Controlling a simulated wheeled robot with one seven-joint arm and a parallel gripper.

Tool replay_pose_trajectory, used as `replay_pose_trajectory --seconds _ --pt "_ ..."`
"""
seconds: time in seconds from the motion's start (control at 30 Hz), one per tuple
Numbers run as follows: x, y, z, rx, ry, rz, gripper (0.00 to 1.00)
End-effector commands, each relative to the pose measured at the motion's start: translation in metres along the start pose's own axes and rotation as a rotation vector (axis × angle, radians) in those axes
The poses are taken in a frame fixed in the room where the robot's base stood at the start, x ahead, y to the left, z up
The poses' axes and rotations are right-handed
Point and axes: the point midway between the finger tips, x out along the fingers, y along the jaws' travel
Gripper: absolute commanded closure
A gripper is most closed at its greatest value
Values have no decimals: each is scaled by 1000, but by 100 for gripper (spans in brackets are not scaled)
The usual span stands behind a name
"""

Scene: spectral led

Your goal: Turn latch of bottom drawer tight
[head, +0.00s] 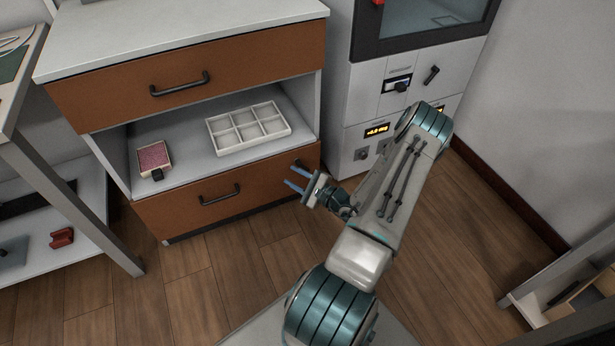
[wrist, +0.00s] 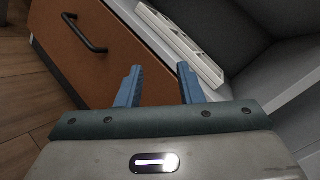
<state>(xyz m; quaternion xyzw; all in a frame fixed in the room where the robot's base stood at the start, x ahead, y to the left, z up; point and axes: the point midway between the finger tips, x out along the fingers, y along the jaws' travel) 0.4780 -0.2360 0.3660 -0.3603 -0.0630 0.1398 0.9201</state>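The bottom drawer (head: 237,199) has an orange-brown front with a black bar handle (head: 219,195), and looks shut. In the wrist view the drawer front (wrist: 95,55) fills the upper left, with the handle (wrist: 84,33) at its left. A small dark part (head: 297,163) shows at the drawer's upper right, beside my fingers; I cannot tell clearly whether it is the latch. My gripper (head: 289,177) is at the right end of the drawer front. Its two blue fingers (wrist: 158,68) are apart with nothing visible between them. I cannot tell whether they touch the drawer.
Above the drawer is an open shelf with a white divided tray (head: 216,144) and a small pink-topped box (head: 153,157). The top drawer (head: 190,88) is shut. A grey cabinet (head: 370,110) with knobs stands to the right. Wooden floor is clear in front.

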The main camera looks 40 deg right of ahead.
Motion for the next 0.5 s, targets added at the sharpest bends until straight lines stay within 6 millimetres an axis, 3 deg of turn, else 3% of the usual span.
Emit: replay_pose_trajectory --seconds 0.03,0.2,0.3,0.5 --pt "-13 11 -30 33 59 -80 66" --pt "-47 27 -95 93 227 -285 66" --pt "-62 35 -117 115 297 -359 66" --pt "-71 40 -136 131 354 -416 66"
